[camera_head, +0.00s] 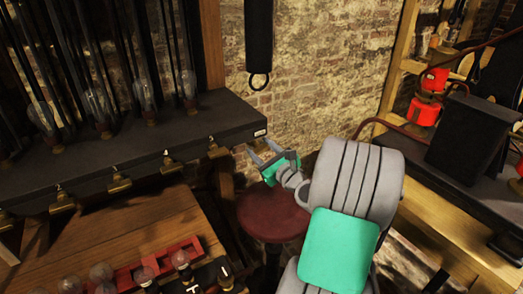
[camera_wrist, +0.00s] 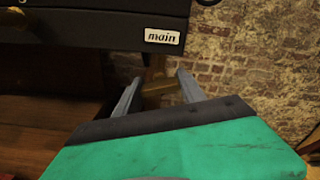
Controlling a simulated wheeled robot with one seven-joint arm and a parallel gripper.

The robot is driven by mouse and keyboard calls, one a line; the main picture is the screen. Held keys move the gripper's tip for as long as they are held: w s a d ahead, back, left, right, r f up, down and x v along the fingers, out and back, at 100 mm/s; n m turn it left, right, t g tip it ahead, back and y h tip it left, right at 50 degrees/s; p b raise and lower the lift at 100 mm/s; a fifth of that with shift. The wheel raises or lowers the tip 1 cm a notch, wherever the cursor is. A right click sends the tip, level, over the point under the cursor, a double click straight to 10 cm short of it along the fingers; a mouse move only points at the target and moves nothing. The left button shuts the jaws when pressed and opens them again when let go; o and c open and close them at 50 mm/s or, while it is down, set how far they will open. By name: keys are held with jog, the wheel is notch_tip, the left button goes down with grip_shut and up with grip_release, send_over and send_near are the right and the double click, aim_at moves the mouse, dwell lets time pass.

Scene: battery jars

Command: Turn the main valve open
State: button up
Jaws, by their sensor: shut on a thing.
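The "main" label (camera_wrist: 162,37) is on the front edge of the black shelf, and it also shows small in the head view (camera_head: 260,133). Below it, the brass handle of the main valve (camera_wrist: 157,88) lies between the two grey fingers of my gripper (camera_wrist: 158,82). The fingers are some way apart and shut on the handle. In the head view my gripper (camera_head: 261,149) is at the right end of the shelf, under the label. The handle is dim and partly hidden, so its exact angle is hard to tell.
The black shelf (camera_head: 120,138) carries glass jars and has several brass valves along its front. A dark red stool (camera_head: 272,213) stands below my gripper. A red lantern (camera_head: 428,95) and black box (camera_head: 472,138) are on the right bench. A wooden table (camera_head: 130,225) is lower left.

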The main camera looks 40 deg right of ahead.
jog(key=n+b, duration=0.1)
jog(key=n, duration=0.3)
jog(key=shift+f+n+b, duration=0.15)
jog(key=shift+n+b, duration=0.15)
jog(key=shift+b, duration=0.05)
jog(key=shift+n+b, duration=0.85)
jog(key=shift+n, duration=0.85)
jog(key=o, duration=1.1)
jog(key=shift+o, duration=1.3)
jog(key=shift+r, duration=0.2)
jog(key=shift+r, duration=0.1)
